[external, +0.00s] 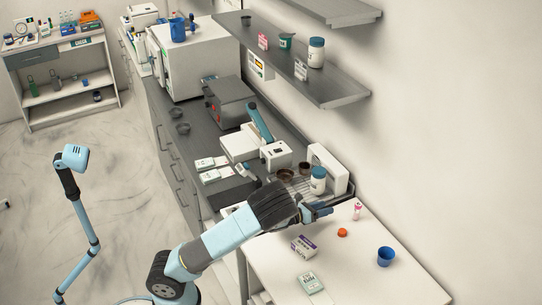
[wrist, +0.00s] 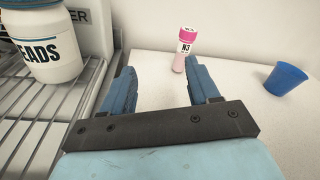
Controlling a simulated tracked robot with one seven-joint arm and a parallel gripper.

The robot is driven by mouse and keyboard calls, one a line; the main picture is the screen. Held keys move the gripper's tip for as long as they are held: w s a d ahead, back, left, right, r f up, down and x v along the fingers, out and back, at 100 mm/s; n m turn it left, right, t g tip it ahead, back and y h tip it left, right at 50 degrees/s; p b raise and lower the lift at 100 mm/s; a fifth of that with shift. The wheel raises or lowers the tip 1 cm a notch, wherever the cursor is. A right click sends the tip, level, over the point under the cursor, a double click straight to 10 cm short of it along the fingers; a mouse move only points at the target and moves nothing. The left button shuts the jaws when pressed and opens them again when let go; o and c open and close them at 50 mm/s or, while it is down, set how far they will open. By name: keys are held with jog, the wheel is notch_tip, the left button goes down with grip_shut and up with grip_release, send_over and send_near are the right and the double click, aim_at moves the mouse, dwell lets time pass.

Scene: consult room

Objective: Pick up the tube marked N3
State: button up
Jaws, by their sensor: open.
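The tube marked N3 (wrist: 185,48) is pink with a white label and stands upright on the white table in the wrist view, beyond my right fingertip. In the external view the small pink tube (external: 357,211) is near the wall, ahead of my gripper (external: 328,207). In the wrist view my gripper (wrist: 160,78) is open and nothing is between its blue fingers. The tube is apart from the fingers, ahead and slightly right of the middle of the gap.
A white jar marked "EADS" (wrist: 45,40) stands on a wire rack (wrist: 50,120) left of my gripper. A blue cup (wrist: 286,78) is to the right. An orange lid (external: 342,232), a purple-white box (external: 304,246) and a pale green box (external: 310,283) lie on the white table (external: 380,285).

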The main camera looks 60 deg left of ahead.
aim_at(358, 209)
jog(key=d+m+h, duration=0.1)
jog(key=f+m, duration=0.1)
jog(key=m, duration=0.1)
jog(key=d+m+h, duration=0.1)
jog(key=m, duration=0.1)
jog(key=shift+w+d+f+h, duration=0.1)
jog(key=shift+d+f+h, duration=0.1)
jog(key=shift+d+h, duration=0.15)
jog(key=shift+w+d+m, duration=0.1)
jog(key=shift+m, duration=0.3)
jog(key=x, duration=1.3)
jog(key=shift+w+r, duration=0.15)
jog(key=shift+w, duration=0.15)
jog(key=c, duration=1)
jog(key=shift+c, duration=0.2)
